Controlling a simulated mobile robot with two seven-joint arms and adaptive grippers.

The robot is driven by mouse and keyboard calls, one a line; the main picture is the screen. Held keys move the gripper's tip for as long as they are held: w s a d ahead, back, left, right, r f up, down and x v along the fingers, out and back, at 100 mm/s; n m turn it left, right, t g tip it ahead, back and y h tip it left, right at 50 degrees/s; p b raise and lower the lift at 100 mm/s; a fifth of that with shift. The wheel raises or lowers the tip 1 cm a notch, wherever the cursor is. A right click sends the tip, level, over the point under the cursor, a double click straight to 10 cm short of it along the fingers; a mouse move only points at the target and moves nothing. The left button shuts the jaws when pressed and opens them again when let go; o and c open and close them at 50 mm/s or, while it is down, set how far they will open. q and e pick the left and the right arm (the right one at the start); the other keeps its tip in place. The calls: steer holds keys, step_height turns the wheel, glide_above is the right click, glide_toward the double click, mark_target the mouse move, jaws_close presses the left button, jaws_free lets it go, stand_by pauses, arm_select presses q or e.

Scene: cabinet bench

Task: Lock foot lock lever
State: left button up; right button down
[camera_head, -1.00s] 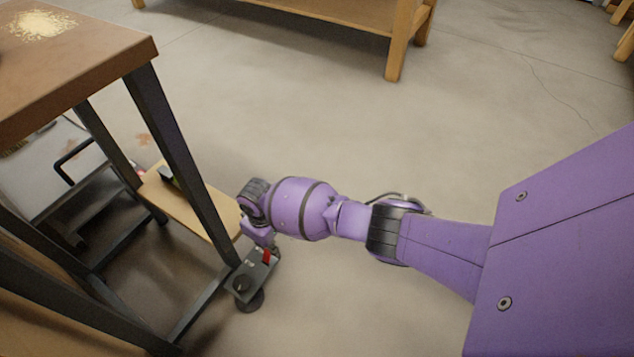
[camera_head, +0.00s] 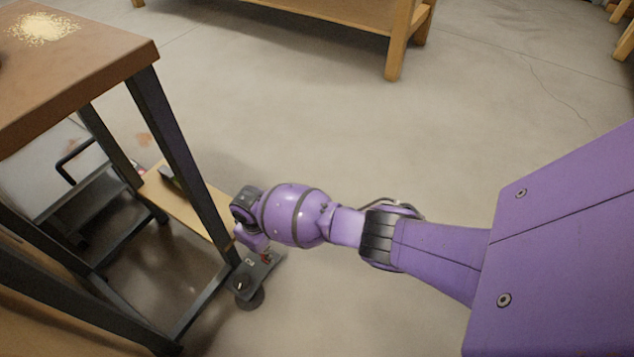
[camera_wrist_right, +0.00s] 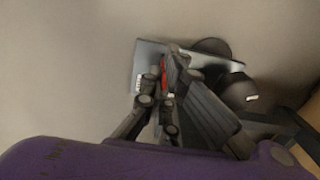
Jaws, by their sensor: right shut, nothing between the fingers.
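The foot lock sits at the foot of the bench leg, a dark plate (camera_head: 243,284) over a round black caster (camera_head: 251,300). Its small red lever (camera_head: 265,259) is mostly covered by my arm in the head view. In the right wrist view the red lever (camera_wrist_right: 164,77) shows as a thin strip beside the fingers, on the plate (camera_wrist_right: 152,55). My right gripper (camera_wrist_right: 168,72) is shut and empty, its fingertips at the lever. I cannot tell whether they touch it. My left gripper is not in view.
The bench top (camera_head: 110,60) and its dark metal legs (camera_head: 180,160) stand close on the left of my right arm. A wooden lower shelf board (camera_head: 190,210) lies behind the leg. The concrete floor (camera_head: 450,130) to the right is open. A wooden table (camera_head: 395,45) stands at the back.

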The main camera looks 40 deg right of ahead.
steer(key=shift+a+r, duration=0.15)
steer(key=shift+a, duration=0.15)
steer(key=shift+w+d+r, duration=0.1)
steer(key=shift+w+d+r+p, duration=0.15)
steer(key=shift+d+r+p, duration=0.1)
steer(key=shift+r+p, duration=0.25)
steer(key=shift+w+d+r+p, duration=0.1)
steer(key=shift+d+r+p, duration=0.15)
steer(key=shift+r+p, duration=0.25)
step_height(320, 180, up, 7)
steer(key=p, duration=0.5)
steer(key=shift+p, duration=0.35)
steer(key=shift+s+f, duration=0.1)
steer(key=shift+f, duration=0.05)
